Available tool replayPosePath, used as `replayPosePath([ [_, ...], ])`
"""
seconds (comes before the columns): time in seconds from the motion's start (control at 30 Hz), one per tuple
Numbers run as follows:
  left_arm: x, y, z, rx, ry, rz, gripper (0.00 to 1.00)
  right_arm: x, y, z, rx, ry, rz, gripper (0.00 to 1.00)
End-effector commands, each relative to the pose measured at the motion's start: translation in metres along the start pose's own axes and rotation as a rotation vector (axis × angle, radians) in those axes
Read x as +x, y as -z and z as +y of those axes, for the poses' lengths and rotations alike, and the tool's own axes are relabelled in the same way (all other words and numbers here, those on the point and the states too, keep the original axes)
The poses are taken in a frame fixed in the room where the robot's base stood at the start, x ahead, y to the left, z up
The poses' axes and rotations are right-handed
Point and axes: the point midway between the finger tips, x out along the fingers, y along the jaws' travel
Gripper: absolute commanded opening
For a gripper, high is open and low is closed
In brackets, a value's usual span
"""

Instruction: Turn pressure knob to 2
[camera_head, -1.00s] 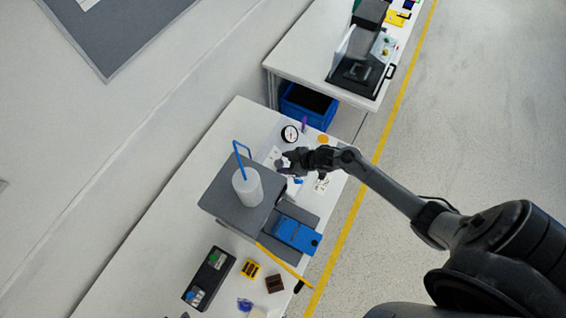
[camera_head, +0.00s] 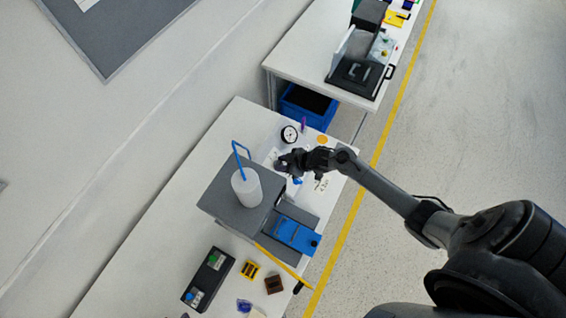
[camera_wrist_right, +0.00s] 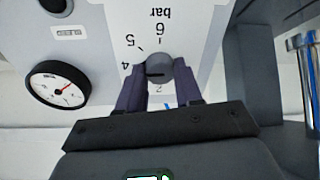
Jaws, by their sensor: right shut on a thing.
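The pressure knob (camera_wrist_right: 160,70) is a small grey round knob on a light panel in the right wrist view. Printed marks 4, 5, 6 and "bar" sit around it, and a 2 shows between the fingers. A dark line crosses the knob roughly sideways in that view; which end is the pointer I cannot tell. My right gripper (camera_wrist_right: 157,78) is shut on the knob, with a dark finger on either side. In the head view my right gripper (camera_head: 283,163) hides the knob. My left gripper is not in view.
A round gauge (camera_wrist_right: 58,84) with a red needle is beside the knob. It also shows in the head view (camera_head: 289,134). A grey box (camera_head: 222,203) bearing a white cylinder (camera_head: 246,188) stands close to my gripper. A blue device (camera_head: 296,235) lies nearby.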

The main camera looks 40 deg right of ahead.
Motion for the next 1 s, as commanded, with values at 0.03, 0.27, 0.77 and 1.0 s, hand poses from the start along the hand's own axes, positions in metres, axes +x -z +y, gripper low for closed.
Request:
replayPosePath([
  [0.03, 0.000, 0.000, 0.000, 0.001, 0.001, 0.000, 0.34, 0.001, -0.001, -0.001, -0.007, 0.003, -0.002, 0.04],
  [0.27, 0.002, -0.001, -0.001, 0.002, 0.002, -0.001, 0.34, 0.001, -0.001, 0.000, -0.093, 0.011, -0.007, 0.04],
  [0.77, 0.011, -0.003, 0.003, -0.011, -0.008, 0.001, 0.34, 0.002, -0.003, 0.002, -0.521, 0.053, -0.033, 0.04],
  [1.0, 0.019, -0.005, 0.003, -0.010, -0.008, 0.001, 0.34, 0.002, -0.003, 0.002, -0.748, 0.076, -0.046, 0.04],
])
